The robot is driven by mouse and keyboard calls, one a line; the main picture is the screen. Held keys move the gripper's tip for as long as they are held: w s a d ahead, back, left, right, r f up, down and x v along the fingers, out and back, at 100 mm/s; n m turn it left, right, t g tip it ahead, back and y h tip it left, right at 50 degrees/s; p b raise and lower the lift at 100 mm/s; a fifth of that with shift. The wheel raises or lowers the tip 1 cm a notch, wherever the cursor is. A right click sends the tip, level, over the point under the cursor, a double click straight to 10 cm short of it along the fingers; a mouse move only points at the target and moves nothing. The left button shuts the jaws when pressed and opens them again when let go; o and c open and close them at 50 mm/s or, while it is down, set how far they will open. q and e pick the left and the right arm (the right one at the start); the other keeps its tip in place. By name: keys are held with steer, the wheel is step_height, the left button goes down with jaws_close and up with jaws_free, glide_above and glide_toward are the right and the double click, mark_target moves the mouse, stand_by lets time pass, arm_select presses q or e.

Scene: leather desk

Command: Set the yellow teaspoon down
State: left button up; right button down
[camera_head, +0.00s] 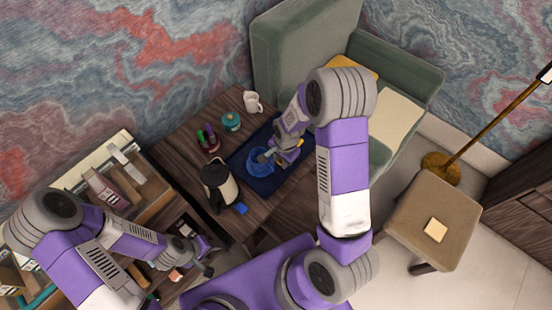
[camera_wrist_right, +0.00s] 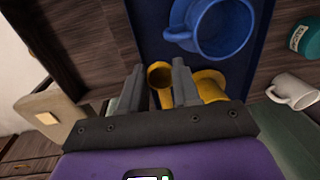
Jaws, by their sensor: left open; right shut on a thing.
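My right gripper (camera_wrist_right: 160,85) is shut on the yellow teaspoon (camera_wrist_right: 160,74), whose bowl shows between the fingertips in the right wrist view. The handle is mostly hidden by the fingers. In the head view, my right gripper (camera_head: 273,156) is over the dark blue tray (camera_head: 262,187), and the spoon is hard to make out. My left gripper (camera_head: 207,256) is open and empty, off the desk at the lower left.
The tray's near end looks clear.

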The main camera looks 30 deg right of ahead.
mark_target(281, 175)
step_height(281, 175, down, 9)
steer(key=b, duration=0.2)
steer(key=shift+b, duration=0.3)
steer(key=shift+f, duration=0.15)
steer(key=c, duration=0.8)
jaws_free()
